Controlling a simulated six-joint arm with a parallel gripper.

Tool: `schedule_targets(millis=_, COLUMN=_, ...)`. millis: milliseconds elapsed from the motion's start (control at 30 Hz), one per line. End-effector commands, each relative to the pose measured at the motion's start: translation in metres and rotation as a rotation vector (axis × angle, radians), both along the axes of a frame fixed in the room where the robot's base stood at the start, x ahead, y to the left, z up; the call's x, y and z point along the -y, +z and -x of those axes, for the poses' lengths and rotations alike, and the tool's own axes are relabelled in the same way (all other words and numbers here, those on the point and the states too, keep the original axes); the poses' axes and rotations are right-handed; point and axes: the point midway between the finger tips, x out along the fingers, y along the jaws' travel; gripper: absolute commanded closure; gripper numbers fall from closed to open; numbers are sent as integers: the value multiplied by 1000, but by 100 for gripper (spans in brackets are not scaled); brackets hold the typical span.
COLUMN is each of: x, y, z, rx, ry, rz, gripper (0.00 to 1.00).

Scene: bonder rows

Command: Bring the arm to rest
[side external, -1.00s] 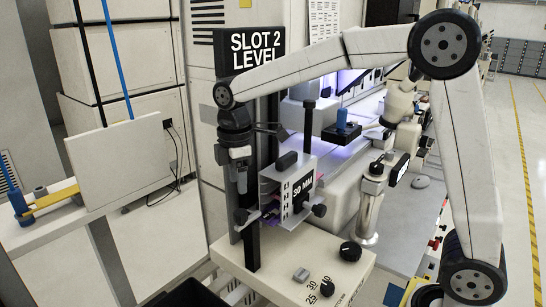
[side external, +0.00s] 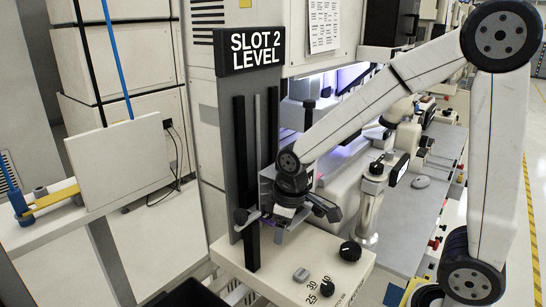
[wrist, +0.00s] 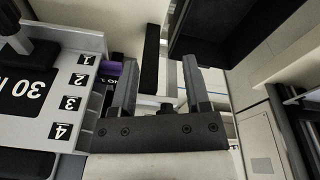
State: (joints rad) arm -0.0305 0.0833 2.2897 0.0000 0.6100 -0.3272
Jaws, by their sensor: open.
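My gripper (wrist: 160,82) is open in the wrist view. Its two grey fingers are spread with nothing held between them; a dark upright shows behind. In the side view my gripper end is low in front of the machine's front, and its fingertips are hard to make out. A light magazine unit (wrist: 84,52) marked 1 to 4 and "30" stands left of my fingers. A purple piece (wrist: 112,68) shows beside label 1, close to the left finger; I cannot tell whether they touch. In the side view my arm hides most of that unit.
A "SLOT 2 LEVEL" sign (side external: 251,49) tops a grey column with dark rails (side external: 240,140). A cream panel (side external: 270,275) with a black knob (side external: 350,251) lies below. A microscope-like lamp head (side external: 377,175) stands right. A dark bin (side external: 190,294) is at bottom.

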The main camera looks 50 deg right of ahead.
Motion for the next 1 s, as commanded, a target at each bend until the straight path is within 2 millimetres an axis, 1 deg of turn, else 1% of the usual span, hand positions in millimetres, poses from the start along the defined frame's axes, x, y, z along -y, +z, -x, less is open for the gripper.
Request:
schedule_targets(millis=33, x=3, y=-8, z=12, rx=9, ry=-58, rz=-8, gripper=39)
schedule_targets(millis=100, x=5, y=-17, z=25, rx=26, ry=-140, rz=-23, gripper=39)
schedule_targets(millis=200, x=8, y=-27, z=41, rx=46, ry=-236, rz=-40, gripper=39)
schedule_targets(millis=333, x=10, y=-35, z=55, rx=64, ry=-317, rz=-57, gripper=39)
schedule_targets(millis=500, x=11, y=-39, z=61, rx=72, ry=-355, rz=-65, gripper=39)
schedule_targets(millis=1000, x=10, y=-38, z=60, rx=71, ry=-353, rz=-64, gripper=39)
